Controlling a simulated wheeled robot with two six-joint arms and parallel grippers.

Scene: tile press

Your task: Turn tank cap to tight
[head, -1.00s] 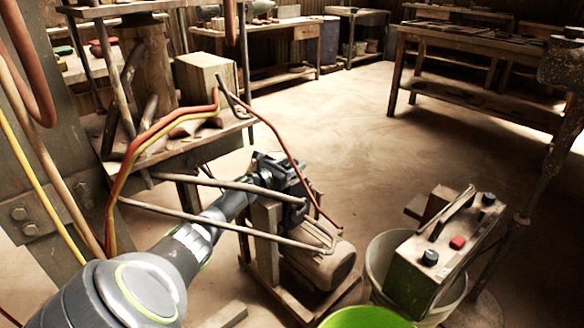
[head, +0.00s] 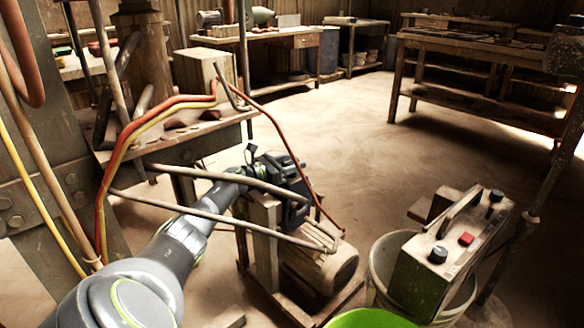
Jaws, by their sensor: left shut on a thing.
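My left arm reaches in from the lower left to the pump unit, a dusty box (head: 264,215) on a low stand. My left gripper (head: 296,203), dark grey, is at the top of this unit, behind the bent hoses, and is shut. The tank cap cannot be made out; the gripper body covers the place where the fingers close. The cap's turn position cannot be read. My right gripper is not in view.
Red and yellow hoses (head: 150,125) and bent pipes (head: 215,215) pass close around the left forearm and gripper. A ribbed motor (head: 325,268) sits beside the unit. A control box (head: 440,265) rests on a whitish bucket (head: 384,262).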

